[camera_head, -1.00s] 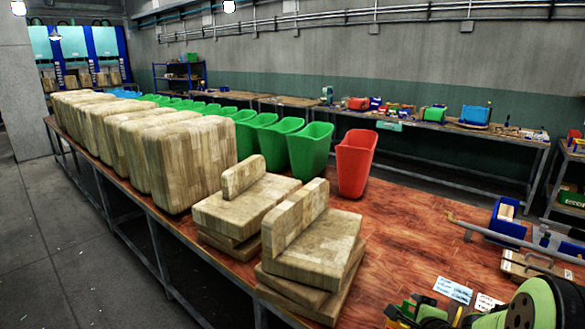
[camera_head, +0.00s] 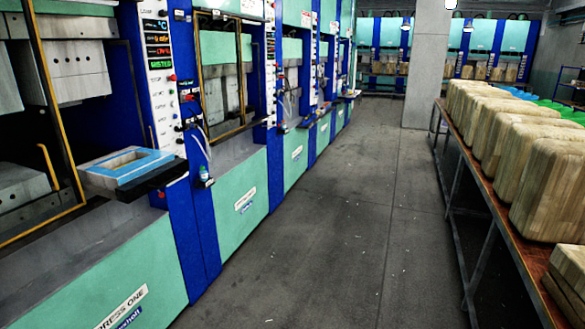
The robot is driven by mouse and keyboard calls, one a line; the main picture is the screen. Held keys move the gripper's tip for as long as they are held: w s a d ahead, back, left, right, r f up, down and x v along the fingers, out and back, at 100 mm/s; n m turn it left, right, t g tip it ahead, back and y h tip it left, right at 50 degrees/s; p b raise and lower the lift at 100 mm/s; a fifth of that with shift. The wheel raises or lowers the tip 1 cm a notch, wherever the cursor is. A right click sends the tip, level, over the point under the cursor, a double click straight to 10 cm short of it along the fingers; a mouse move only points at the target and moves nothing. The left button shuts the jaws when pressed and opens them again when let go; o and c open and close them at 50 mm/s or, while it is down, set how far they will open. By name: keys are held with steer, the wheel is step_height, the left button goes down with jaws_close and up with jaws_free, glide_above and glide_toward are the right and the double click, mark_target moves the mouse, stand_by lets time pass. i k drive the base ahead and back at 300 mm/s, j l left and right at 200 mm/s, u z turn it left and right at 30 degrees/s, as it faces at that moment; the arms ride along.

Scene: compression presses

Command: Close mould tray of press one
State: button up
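Press one (camera_head: 95,265) stands at the left, teal and blue, with a "PRESS ONE" label on its lower front. Its mould tray (camera_head: 125,168), a grey block with a bright blue recessed frame on top, sticks out of the press opening toward the aisle. A black ledge (camera_head: 150,178) lies along the tray's front side. A yellow handle (camera_head: 48,165) stands beside the tray at its left. My gripper is not in view now.
A control panel (camera_head: 160,75) with lit displays is right of the tray. More presses (camera_head: 240,180) line the aisle beyond. The grey floor (camera_head: 330,230) is clear. A wooden table (camera_head: 475,190) with several wood-patterned blocks (camera_head: 553,190) edges the right side.

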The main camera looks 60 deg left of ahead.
mark_target(126, 174)
steer(key=u, duration=2.8)
steer(key=i+j, duration=0.25)
steer(key=i, duration=0.25)
steer(key=i+j, duration=0.25)
steer(key=i, duration=0.2)
steer(key=i+j, duration=0.25)
steer(key=i, duration=0.25)
steer(key=i+j, duration=0.25)
steer(key=i, duration=0.2)
steer(key=i+j, duration=0.2)
steer(key=i, duration=0.3)
steer(key=i+j, duration=0.25)
steer(key=i, duration=0.2)
steer(key=j+u, duration=0.05)
